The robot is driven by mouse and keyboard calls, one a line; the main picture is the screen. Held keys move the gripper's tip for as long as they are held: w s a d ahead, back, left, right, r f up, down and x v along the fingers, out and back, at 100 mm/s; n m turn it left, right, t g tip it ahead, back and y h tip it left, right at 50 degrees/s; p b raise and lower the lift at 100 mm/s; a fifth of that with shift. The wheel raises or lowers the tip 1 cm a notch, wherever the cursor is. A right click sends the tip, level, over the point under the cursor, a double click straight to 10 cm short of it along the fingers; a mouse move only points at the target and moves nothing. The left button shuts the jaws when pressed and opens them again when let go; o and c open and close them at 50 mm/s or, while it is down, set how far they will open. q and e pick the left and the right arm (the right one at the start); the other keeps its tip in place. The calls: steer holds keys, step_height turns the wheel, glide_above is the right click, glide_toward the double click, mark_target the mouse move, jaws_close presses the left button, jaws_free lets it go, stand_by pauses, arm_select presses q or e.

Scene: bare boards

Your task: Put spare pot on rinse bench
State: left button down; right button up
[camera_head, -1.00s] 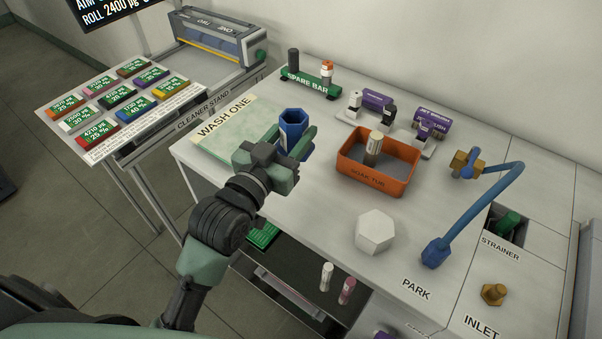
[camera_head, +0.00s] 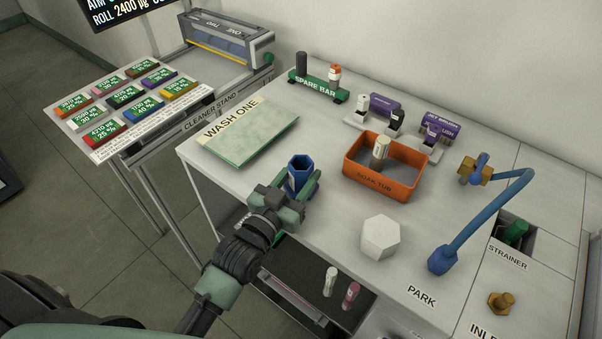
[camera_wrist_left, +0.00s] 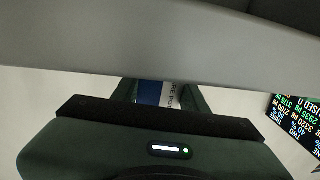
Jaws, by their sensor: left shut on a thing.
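My left gripper (camera_head: 298,196) is shut on a blue six-sided pot (camera_head: 298,174), open at the top and about upright. It holds the pot at the left front part of the white bench (camera_head: 322,235). I cannot tell whether the pot's base touches the bench. In the left wrist view the pot (camera_wrist_left: 150,93) shows between the fingers, with part of a label ending in "RE PO" readable. A grey band hides the upper part of that view. My right gripper is not in view.
A green WASH ONE mat (camera_head: 255,135) lies behind and left of the pot. An orange soak tub (camera_head: 386,184) and a white hexagonal block (camera_head: 380,238) stand to the right. A blue spout (camera_head: 490,215) arches further right. Bare bench lies between pot and tub.

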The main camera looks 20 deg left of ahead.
arm_select(q)
steer(key=c, duration=0.8)
jaws_free()
steer(key=shift+f, duration=0.15)
steer(key=shift+o, duration=0.2)
steer(key=shift+r, duration=0.2)
steer(key=shift+s+f, duration=0.15)
steer(key=shift+s, duration=0.15)
steer(key=b+v, duration=0.2)
steer(key=v, duration=0.9)
steer(key=shift+s, duration=0.2)
steer(key=shift+a, duration=0.1)
